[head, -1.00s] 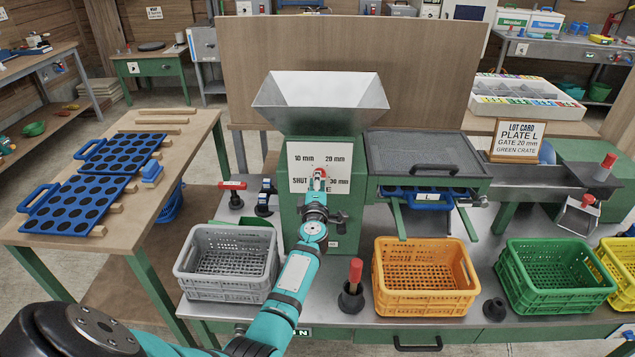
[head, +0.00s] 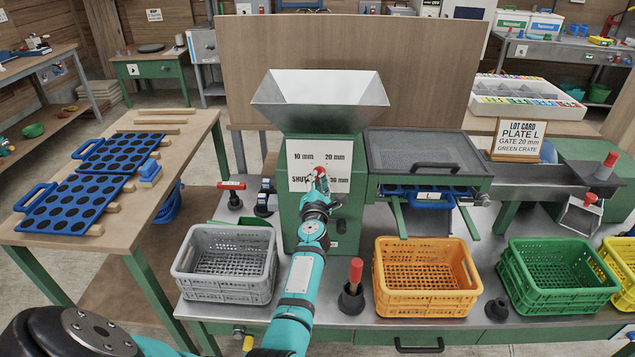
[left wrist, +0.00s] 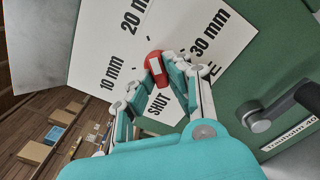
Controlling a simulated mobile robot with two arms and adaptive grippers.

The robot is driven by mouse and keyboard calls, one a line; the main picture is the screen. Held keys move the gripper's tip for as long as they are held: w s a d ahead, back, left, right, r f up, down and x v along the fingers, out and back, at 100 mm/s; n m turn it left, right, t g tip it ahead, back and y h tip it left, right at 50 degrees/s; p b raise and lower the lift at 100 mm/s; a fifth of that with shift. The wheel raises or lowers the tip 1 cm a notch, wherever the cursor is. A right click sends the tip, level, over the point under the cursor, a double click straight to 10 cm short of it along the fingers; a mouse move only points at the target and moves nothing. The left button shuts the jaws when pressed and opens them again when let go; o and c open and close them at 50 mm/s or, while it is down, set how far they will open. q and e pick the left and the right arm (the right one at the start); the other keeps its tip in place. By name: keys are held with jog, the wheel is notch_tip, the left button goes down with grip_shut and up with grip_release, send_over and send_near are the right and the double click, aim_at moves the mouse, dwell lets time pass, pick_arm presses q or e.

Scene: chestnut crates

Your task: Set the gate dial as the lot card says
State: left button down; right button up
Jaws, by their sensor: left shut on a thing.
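The gate dial's red knob (head: 319,171) sits on a white plate (head: 340,184) on the green machine (head: 345,228). The plate reads 10 mm, 20 mm, 30 mm and SHUT. My left gripper (head: 317,184) is shut on this knob. The left wrist view shows the knob (left wrist: 154,60), with a pale mark on it, between the fingers of my left gripper (left wrist: 163,72). I cannot tell which label the dial points at. The lot card (head: 518,140) stands upright at right and reads PLATE L, GATE 20 mm, GREEN CRATE. My right gripper is not in view.
Grey (head: 224,288), orange (head: 427,305) and green (head: 560,303) crates stand along the bench front. A red-handled plunger (head: 355,272) stands between grey and orange. A blue plate marked L (head: 430,200) sits under the mesh tray (head: 411,151). Blue perforated plates (head: 68,205) lie on the left table.

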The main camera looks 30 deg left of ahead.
pick_arm(q)
jog(key=shift+f+n, duration=0.15)
jog(key=shift+n, duration=0.35)
jog(key=c, duration=1.3)
grip_release()
jog(key=shift+r, duration=0.25)
